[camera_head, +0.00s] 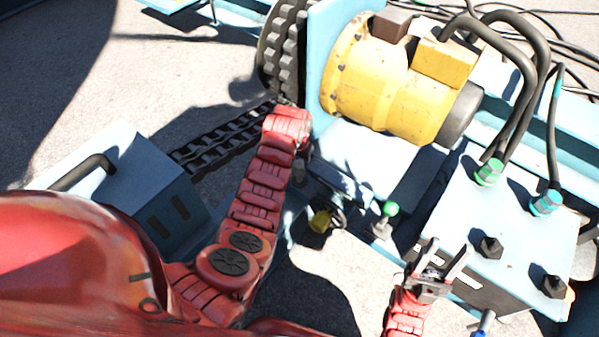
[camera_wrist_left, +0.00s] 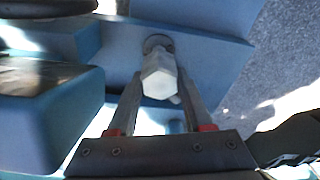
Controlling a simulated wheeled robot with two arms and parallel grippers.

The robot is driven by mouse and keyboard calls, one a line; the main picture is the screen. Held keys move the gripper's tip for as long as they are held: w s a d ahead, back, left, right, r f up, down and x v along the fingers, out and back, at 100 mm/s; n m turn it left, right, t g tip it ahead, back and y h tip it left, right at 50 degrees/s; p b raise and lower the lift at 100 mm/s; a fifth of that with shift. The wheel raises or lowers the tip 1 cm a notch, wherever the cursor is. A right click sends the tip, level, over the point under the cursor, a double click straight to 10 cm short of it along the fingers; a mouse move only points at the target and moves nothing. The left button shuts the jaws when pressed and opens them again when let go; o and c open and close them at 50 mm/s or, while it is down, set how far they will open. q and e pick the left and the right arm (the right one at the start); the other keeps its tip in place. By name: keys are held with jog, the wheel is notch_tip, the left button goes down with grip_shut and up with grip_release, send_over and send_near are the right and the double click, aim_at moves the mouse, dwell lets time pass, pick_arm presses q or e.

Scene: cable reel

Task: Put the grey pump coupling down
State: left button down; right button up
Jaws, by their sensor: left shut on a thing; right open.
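The grey pump coupling (camera_wrist_left: 160,82) shows in the left wrist view as a pale grey hexagonal piece. My left gripper (camera_wrist_left: 161,92) is shut on it, one finger on each side. Behind it is a light blue surface with a round dark collar (camera_wrist_left: 158,44); I cannot tell whether the coupling touches it. In the head view my left arm reaches up beside the reel, and its gripper and the coupling are not clearly visible. My right gripper (camera_head: 451,247) is open and empty by the left edge of the light blue block (camera_head: 520,240).
The block carries hoses on a green fitting (camera_head: 489,172) and a teal fitting (camera_head: 546,203), and two black hex caps (camera_head: 490,248). A green-knobbed lever (camera_head: 389,210) stands left of it. A yellow motor (camera_head: 385,80) is behind. A blue box (camera_head: 140,180) stands left.

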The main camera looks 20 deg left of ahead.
aim_at(300, 171)
pick_arm(q)
jog(key=shift+f+b, duration=0.45)
jog(key=shift+f, duration=1.35)
jog(key=shift+f, duration=0.1)
jog(key=shift+c, duration=1.5)
grip_release()
jog(key=r+p, duration=0.1)
jog(key=r, duration=0.2)
jog(key=s+r+p, duration=0.1)
jog(key=r, duration=0.3)
jog(key=r+p, duration=0.1)
jog(key=r, duration=0.3)
jog(key=shift+s, duration=0.15)
jog(key=shift+s+r, duration=0.15)
jog(key=shift+r, duration=0.4)
